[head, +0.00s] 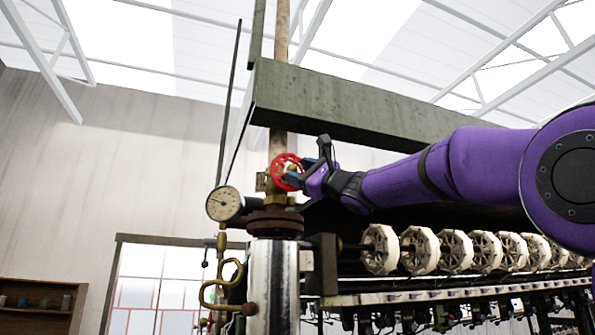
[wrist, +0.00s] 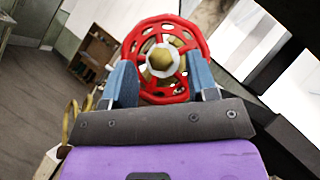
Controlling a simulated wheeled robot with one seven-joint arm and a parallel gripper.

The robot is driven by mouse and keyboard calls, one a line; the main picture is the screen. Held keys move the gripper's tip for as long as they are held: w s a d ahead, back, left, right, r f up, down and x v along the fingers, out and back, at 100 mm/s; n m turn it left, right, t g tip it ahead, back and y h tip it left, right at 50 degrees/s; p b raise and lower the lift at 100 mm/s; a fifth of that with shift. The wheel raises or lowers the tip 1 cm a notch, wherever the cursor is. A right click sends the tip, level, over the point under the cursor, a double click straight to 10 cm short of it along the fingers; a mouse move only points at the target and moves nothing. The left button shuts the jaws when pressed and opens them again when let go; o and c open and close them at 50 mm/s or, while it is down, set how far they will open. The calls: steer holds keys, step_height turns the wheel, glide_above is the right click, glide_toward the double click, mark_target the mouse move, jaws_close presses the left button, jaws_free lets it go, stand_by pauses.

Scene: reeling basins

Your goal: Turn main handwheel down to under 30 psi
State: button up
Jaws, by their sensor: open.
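The red main handwheel (head: 284,172) sits on a brass valve (head: 277,199) on the vertical pipe. In the wrist view the red handwheel (wrist: 146,54) faces me with a brass hub and pale nut at its centre. My gripper (head: 298,178) is at the wheel's right side in the head view. In the wrist view my gripper (wrist: 165,85) is open, its blue fingers on either side of the wheel's lower rim. I cannot tell whether they touch it. A round white pressure gauge (head: 224,204) stands left of the valve; its numbers are too small to read.
A metal cylinder (head: 272,285) stands below the valve with a curved brass pipe (head: 223,290) beside it. A green beam (head: 350,105) runs above my arm. Several pale reels (head: 420,250) line up below it. A wooden shelf (head: 40,305) stands at the far left.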

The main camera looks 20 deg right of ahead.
steer(key=v, duration=0.9)
steer(key=shift+s+f, duration=0.15)
steer(key=shift+f, duration=0.05)
steer(key=shift+d, duration=0.1)
steer(key=s+a+f+n+g+h, duration=0.2)
steer(key=s+a+f+n+g, duration=0.3)
steer(key=f, duration=0.7)
steer(key=s+a+f+n+g+h, duration=0.25)
steer(key=s+f+n+g, duration=0.35)
steer(key=f, duration=0.6)
steer(key=s+d+f+n+g+h, duration=0.1)
steer(key=s+d+f+n+h, duration=0.2)
steer(key=s+f, duration=0.4)
steer(key=s+d+f+n+g+h, duration=0.2)
steer(key=s+d+f+h, duration=0.3)
steer(key=f, duration=1)
steer(key=s+n+h, duration=0.1)
steer(key=s, duration=0.2)
steer(key=shift+s+n, duration=0.25)
steer(key=shift+n, duration=0.15)
steer(key=shift+d+f+h, duration=0.15)
steer(key=shift+h, duration=0.1)
stand_by(1.0)
